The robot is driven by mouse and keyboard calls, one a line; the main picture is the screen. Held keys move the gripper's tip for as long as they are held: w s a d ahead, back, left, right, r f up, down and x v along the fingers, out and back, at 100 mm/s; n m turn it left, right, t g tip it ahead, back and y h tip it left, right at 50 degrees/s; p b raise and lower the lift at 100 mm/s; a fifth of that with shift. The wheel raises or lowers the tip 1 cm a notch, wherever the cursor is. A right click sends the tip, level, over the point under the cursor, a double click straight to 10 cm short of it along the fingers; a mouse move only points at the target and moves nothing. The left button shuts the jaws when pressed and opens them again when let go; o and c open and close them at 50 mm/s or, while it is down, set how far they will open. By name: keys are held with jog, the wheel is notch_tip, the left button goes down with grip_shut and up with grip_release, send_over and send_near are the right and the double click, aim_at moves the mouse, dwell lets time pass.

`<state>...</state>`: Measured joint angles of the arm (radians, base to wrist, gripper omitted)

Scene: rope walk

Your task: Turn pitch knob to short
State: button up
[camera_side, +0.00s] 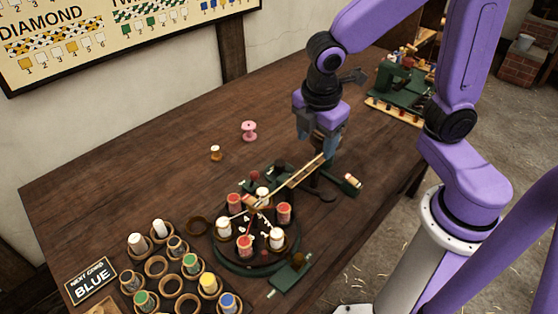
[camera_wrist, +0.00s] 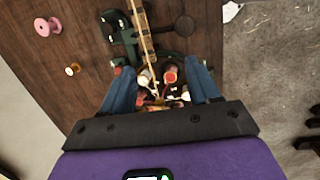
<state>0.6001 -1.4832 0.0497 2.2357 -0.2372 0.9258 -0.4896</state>
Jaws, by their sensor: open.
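My gripper (camera_side: 322,146) is above the table behind the braiding machine, pointing down, its blue fingers apart and empty. In the wrist view my gripper (camera_wrist: 161,92) shows its two fingers spread either side of the bobbins. The braiding machine has a round dark green base (camera_side: 228,262) with red and white bobbins standing on it. A wooden rail (camera_side: 303,172) rises from it towards my gripper. A dark round part (camera_wrist: 184,26), possibly the pitch knob, is beside the rail in the wrist view. I cannot read any marking or its setting.
Cups with coloured bobbins are at the front left, near a sign reading "NEXT CORD BLUE" (camera_side: 91,281). Another green machine (camera_side: 398,80) is at the far right. The table's back left is clear.

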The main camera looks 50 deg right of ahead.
aim_at(280, 163)
jog(key=w+f+n+h, duration=0.1)
jog(key=w+f+n, duration=0.15)
jog(key=w, duration=0.35)
jog(key=w+f+n+h, duration=0.1)
jog(key=w+f+n, duration=0.15)
jog(key=w, duration=0.45)
jog(key=shift+t, duration=0.3)
jog(key=x, duration=1.6)
jog(key=c, duration=1)
